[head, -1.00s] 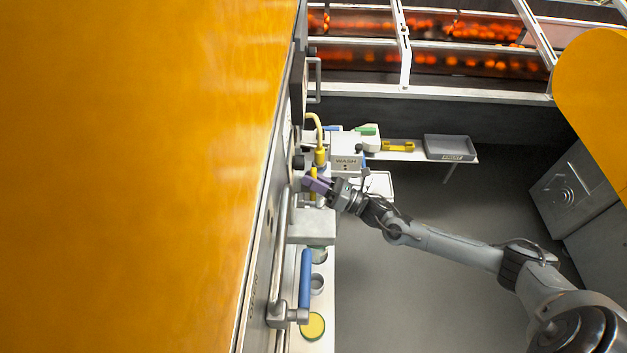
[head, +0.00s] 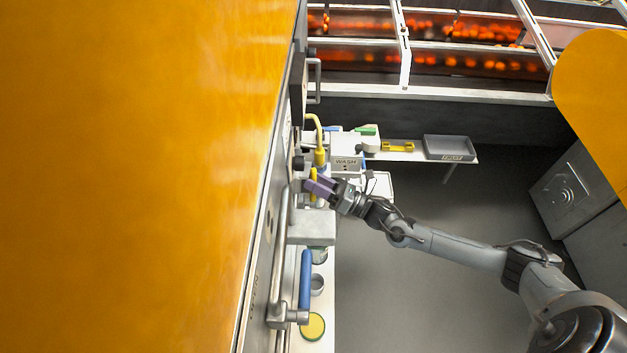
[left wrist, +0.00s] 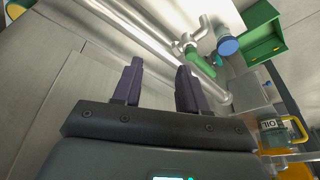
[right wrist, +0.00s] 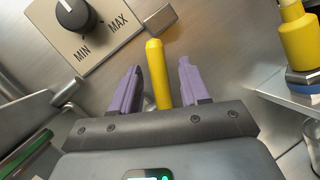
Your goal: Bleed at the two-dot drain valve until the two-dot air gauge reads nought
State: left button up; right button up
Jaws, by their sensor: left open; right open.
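My right gripper (head: 318,187) is at the machine's side, just below the yellow hose fitting in the head view. In the right wrist view its purple fingers (right wrist: 160,65) are open, one on each side of an upright yellow lever (right wrist: 158,75). A gap shows on both sides of the lever. I cannot read dots beside this lever. My left gripper (left wrist: 155,75) is open and empty in its wrist view, before grey panels and pipes. It does not show in the head view. No air gauge face can be made out.
A MIN–MAX dial (right wrist: 76,15) sits left of the lever. A yellow fitting (right wrist: 298,35) stands to the right. In the head view, a WASH box (head: 346,150), a grey tray (head: 449,147) and a blue handle (head: 305,280) are nearby. The left wrist view shows a green valve handle (left wrist: 201,62).

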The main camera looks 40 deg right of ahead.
jog(key=p+v, duration=0.1)
jog(key=v, duration=0.8)
jog(key=shift+s+d, duration=0.15)
jog(key=shift+s, duration=0.2)
jog(key=shift+f, duration=0.15)
jog(key=shift+s, duration=0.1)
